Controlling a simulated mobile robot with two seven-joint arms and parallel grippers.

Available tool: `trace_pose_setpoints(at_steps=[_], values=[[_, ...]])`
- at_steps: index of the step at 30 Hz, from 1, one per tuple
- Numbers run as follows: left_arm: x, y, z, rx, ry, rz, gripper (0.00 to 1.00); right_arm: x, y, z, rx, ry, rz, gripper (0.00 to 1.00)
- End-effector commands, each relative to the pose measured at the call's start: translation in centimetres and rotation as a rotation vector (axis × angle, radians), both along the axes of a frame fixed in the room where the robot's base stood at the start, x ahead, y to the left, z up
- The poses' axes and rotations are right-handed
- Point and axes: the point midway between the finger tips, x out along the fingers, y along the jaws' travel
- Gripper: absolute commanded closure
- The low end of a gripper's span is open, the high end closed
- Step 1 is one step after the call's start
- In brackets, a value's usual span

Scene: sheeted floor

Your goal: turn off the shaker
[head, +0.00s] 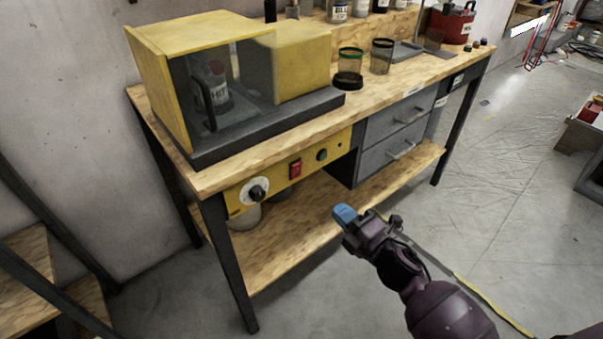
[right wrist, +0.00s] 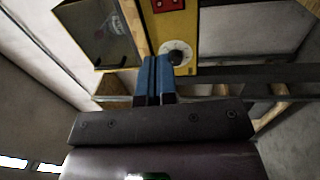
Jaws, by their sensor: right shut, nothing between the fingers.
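The shaker (head: 285,65) is a yellow machine with a clear-sided chamber and a dark base, standing on the left of a wooden workbench. A bottle stands inside its chamber. Below the bench top hangs a yellow control panel (head: 334,147) with a dial (head: 257,192), a red switch (head: 295,170) and a green button (head: 322,155). My right gripper (head: 345,214) is shut and empty, in front of the bench and apart from the panel. In the right wrist view its blue fingers (right wrist: 156,78) are together, with the dial (right wrist: 176,53) and red switch (right wrist: 167,5) beyond them. My left gripper is not visible.
The wooden workbench (head: 228,171) has grey drawers (head: 398,130) and a lower shelf (head: 290,235). The floor in front is clear apart from a yellow line.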

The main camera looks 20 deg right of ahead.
Motion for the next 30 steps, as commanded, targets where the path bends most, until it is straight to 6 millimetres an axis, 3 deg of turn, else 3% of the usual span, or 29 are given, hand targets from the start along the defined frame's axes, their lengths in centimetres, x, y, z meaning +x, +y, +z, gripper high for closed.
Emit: trace_pose_setpoints(at_steps=[16,30], values=[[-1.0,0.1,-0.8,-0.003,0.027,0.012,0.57,0.7,0.3,0.1,-0.010,-0.005,-0.001,1.00],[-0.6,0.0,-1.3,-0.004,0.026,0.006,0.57,7.4,2.7,0.9,-0.010,-0.004,-0.001,1.00]])
